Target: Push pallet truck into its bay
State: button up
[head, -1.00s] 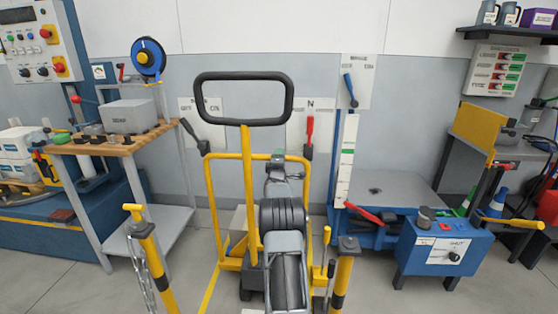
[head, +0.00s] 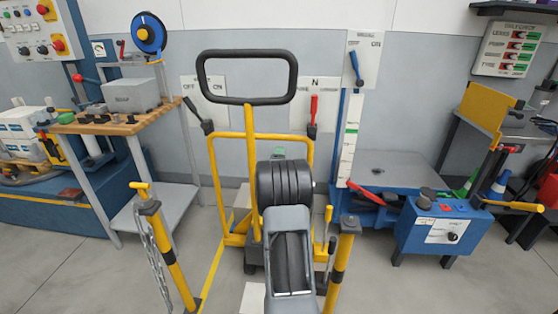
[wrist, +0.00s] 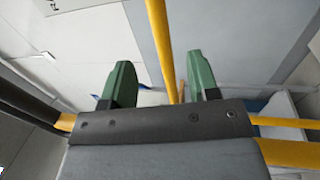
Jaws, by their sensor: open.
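The pallet truck stands ahead in the middle of the head view, with a yellow tube frame (head: 213,190) and an upright black loop handle (head: 247,77). My arm covers much of its middle and base. My gripper is mostly hidden behind my own arm in the head view. In the wrist view my gripper (wrist: 160,82) shows two green fingers well apart with no object clamped. A yellow tube (wrist: 160,45) runs up between and beyond them. Another yellow bar (wrist: 285,122) crosses behind the gripper body; contact cannot be told. A yellow floor line (head: 213,262) lies at the truck's left.
Yellow posts stand close in front, left (head: 168,245) with a chain and right (head: 340,265). A wooden-topped bench (head: 110,128) stands left. A blue lift table (head: 400,165) and blue control box (head: 445,228) stand right. Wall levers (head: 313,112) are behind the truck.

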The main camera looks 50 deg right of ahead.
jog(key=shift+v, duration=0.75)
